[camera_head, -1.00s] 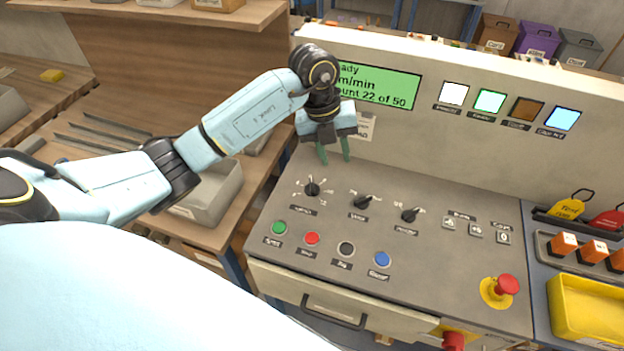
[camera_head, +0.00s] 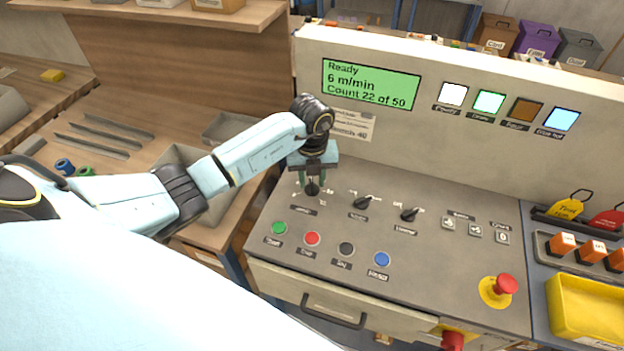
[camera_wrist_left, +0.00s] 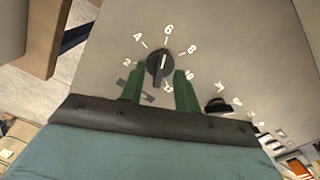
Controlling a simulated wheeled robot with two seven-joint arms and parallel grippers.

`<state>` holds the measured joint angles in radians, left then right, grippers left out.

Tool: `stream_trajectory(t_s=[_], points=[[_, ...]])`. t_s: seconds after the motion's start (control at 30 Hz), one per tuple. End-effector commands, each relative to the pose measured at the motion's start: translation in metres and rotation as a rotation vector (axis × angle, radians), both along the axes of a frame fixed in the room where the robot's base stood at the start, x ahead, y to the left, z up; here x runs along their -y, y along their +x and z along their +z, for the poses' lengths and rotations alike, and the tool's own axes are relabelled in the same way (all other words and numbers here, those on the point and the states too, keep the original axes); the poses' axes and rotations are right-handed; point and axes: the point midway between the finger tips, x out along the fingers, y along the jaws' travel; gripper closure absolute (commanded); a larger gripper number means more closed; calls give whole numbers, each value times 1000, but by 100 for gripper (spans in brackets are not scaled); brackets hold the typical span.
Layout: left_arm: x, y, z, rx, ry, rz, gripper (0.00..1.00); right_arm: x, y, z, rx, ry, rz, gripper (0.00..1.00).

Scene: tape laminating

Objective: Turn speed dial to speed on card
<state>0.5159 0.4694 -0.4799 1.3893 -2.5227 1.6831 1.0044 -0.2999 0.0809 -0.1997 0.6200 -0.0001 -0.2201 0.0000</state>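The speed dial (camera_head: 312,189) is the leftmost black knob on the grey sloped panel. In the left wrist view the dial (camera_wrist_left: 159,68) has marks 2, 4, 6, 8 and others around it, and its white line lies close to the 6. My left gripper (camera_head: 312,184) is at the dial, its green fingers (camera_wrist_left: 159,86) apart on either side of the knob's near part; contact cannot be told. The card (camera_head: 352,125) on the upright panel is partly hidden by my arm, its text mostly unreadable. The display (camera_head: 370,84) reads Ready, 6 m/min, Count 22 of 50. My right gripper is not in view.
Two more black knobs (camera_head: 363,202) (camera_head: 409,214) stand right of the dial. Green, red, black and blue buttons (camera_head: 382,259) line the front. A red emergency stop (camera_head: 505,286) is at the right. A yellow tray (camera_head: 588,309) lies beyond it.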

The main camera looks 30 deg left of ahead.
Motion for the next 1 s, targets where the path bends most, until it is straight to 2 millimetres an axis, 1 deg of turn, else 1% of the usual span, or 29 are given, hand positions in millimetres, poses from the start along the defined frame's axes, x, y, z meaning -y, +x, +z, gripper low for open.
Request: stream_trajectory(t_s=[0.03, 0.13, 0.4, 0.63, 0.67, 1.0], points=[[0, 0, -4, -2, -1, 0, 68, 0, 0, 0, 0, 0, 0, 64], [0, 0, -8, 1, -1, -1, 68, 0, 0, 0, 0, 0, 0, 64], [0, 0, -9, 1, -1, -1, 68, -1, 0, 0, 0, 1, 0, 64], [0, 0, -9, 1, -1, -1, 98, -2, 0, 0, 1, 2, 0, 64], [0, 0, -9, 0, 0, -1, 100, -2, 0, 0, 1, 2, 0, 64], [0, 0, -9, 0, 1, -25, 100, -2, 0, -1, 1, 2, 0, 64]])
